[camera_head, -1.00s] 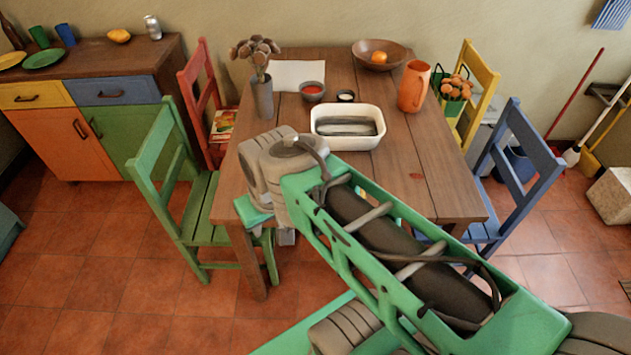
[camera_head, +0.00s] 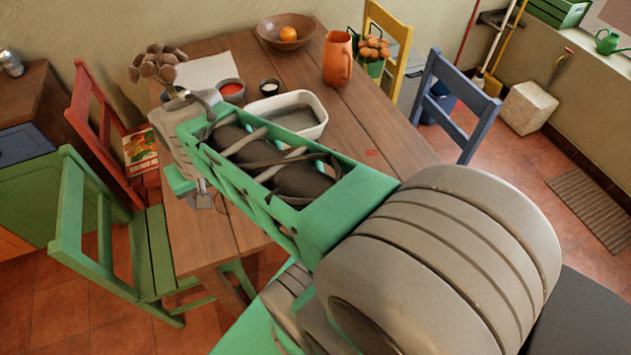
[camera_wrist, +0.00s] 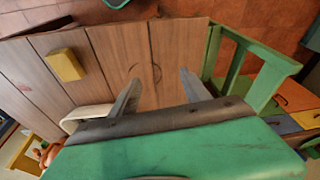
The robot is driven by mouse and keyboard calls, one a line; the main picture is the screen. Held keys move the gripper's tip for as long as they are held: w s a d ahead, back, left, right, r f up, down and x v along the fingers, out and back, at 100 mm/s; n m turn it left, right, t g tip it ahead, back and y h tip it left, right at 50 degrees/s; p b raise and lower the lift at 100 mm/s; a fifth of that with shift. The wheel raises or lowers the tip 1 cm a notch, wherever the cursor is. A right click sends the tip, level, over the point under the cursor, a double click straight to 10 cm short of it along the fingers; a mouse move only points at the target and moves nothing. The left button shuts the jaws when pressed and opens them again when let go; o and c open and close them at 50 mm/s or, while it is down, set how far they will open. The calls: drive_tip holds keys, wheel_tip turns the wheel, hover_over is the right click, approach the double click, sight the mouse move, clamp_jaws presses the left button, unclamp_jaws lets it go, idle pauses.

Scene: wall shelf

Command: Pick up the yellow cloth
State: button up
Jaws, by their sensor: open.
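In the wrist view a small yellow block-shaped thing (camera_wrist: 66,65) lies on the wooden table, left of my fingers and apart from them. It may be the folded yellow cloth; its material is too small to tell. In the head view I see no yellow cloth; my arm covers part of the table. My gripper (camera_wrist: 159,78) is open, with bare table between and beyond its two fingers. In the head view my gripper (camera_head: 204,196) shows only partly, near the table's left edge.
The white tray (camera_head: 316,106) stands on the table beside my arm, with an orange jug (camera_head: 337,60), a wooden bowl (camera_head: 270,33) and a red-filled bowl (camera_head: 231,92) behind. A green chair (camera_head: 70,220) stands at the left.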

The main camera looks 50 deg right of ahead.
drive_tip(key=shift+o, duration=1.4)
drive_tip(key=d+f+m+g, duration=0.1)
drive_tip(key=d+f+m, duration=0.1)
drive_tip(key=d+m, duration=0.2)
drive_tip(key=d+f+m+p, duration=0.1)
drive_tip(key=d+m, duration=0.4)
drive_tip(key=d, duration=0.5)
drive_tip(key=shift+s+f+m+g, duration=0.3)
drive_tip(key=shift+s+f+g, duration=0.15)
drive_tip(key=shift+f, duration=0.35)
drive_tip(key=o, duration=0.4)
drive_tip(key=s+d+f+m, duration=0.2)
drive_tip(key=d+m, duration=0.1)
drive_tip(key=d, duration=0.1)
drive_tip(key=s+d+f+m, duration=0.2)
drive_tip(key=d+m, duration=0.1)
drive_tip(key=s+d+f+m+g, duration=0.1)
drive_tip(key=s+d+f+m, duration=0.1)
drive_tip(key=s+d, duration=0.1)
drive_tip(key=shift+d+f+m+p, duration=0.35)
drive_tip(key=shift+d+m+p, duration=0.05)
drive_tip(key=shift+d, duration=0.4)
drive_tip(key=shift+o, duration=1.2)
drive_tip(key=shift+m, duration=0.3)
drive_tip(key=f, duration=0.5)
drive_tip(key=s+f+p, duration=0.1)
drive_tip(key=f, duration=0.2)
drive_tip(key=shift+d+f, duration=0.15)
drive_tip(key=shift+d, duration=0.15)
